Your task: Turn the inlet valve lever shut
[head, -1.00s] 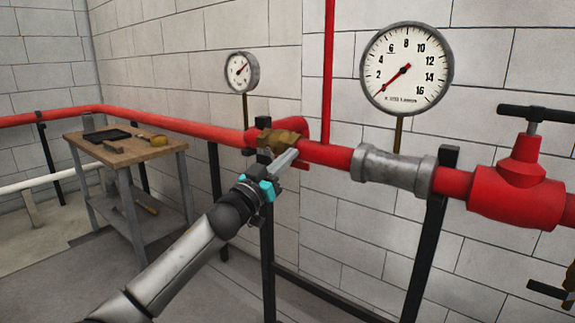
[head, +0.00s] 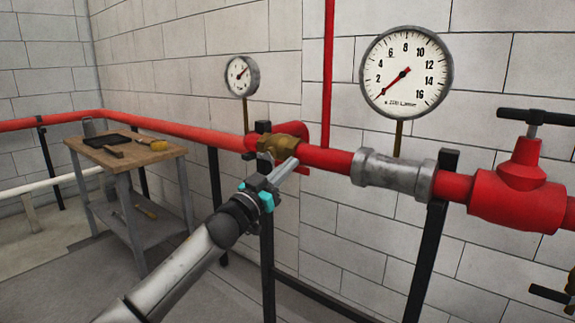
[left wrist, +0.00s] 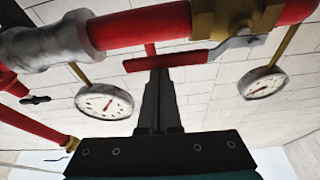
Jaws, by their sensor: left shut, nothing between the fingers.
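The inlet valve is a brass body (head: 284,143) on the red pipe in the head view; it also shows at the top of the left wrist view (left wrist: 232,18). Its lever has a grey metal arm (left wrist: 232,46) and a red grip (left wrist: 190,58), and lies roughly along the pipe. In the head view only a bit of red grip (head: 303,169) shows beside my fingers. My left gripper (head: 293,161) is shut and empty, its tips (left wrist: 160,72) at the red grip in the left wrist view. I cannot tell whether they touch it. My right gripper is not in view.
A small gauge (head: 242,76) and a large gauge (head: 406,72) stand above the pipe. A grey coupling (head: 393,173) and a red valve with a black handle (head: 520,190) sit to the right. Black posts (head: 424,250) hold the pipe. A tool table (head: 125,152) stands at left.

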